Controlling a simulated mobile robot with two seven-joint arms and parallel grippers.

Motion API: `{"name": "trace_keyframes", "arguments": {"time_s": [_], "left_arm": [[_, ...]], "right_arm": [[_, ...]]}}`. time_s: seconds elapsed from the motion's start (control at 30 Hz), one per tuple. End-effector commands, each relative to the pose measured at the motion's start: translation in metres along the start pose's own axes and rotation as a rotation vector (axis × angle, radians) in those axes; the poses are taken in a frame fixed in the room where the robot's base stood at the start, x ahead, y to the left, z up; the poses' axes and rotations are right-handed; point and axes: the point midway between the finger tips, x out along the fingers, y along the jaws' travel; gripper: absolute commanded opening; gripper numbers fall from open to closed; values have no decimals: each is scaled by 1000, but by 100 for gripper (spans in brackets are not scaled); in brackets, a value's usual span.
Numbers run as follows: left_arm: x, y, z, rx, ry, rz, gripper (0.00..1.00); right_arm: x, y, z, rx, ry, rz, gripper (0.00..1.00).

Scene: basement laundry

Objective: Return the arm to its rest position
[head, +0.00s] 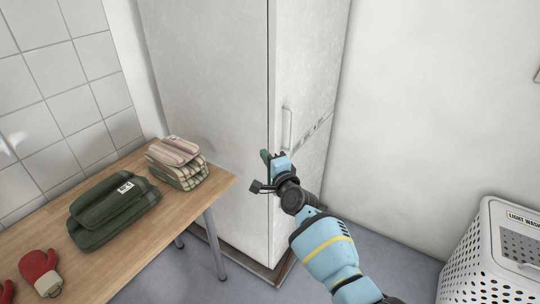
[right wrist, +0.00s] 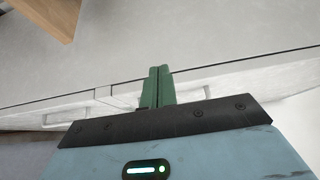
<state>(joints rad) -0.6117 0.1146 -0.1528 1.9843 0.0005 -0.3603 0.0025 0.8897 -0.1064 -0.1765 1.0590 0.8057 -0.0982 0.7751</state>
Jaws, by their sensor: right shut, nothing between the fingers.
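My right gripper (head: 267,158) is in front of the white fridge (head: 205,95), close to the edge between its side and its door. In the right wrist view its green fingers (right wrist: 156,87) are together with nothing between them. The right arm reaches up from the bottom of the head view. The fridge door is shut, and its upper handle (head: 287,128) is just right of the gripper. I cannot tell whether the gripper touches the fridge. My left gripper is not in view.
A white laundry basket (head: 475,265) stands at the right. Floor shows between the fridge and the basket.

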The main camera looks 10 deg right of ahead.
Motion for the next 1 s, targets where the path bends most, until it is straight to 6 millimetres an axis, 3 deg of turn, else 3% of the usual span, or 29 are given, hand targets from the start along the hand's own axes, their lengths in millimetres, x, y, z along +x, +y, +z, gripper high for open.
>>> {"name": "trace_keyframes", "arguments": {"time_s": [0.27,0.43,0.7,1.0], "left_arm": [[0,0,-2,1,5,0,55],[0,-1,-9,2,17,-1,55],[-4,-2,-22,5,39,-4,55],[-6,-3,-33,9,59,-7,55]], "right_arm": [[-3,6,0,-8,1,7,0],[-36,47,-1,-108,0,65,0],[-146,146,4,-429,-45,234,0],[-291,218,16,-795,-164,419,0]]}}
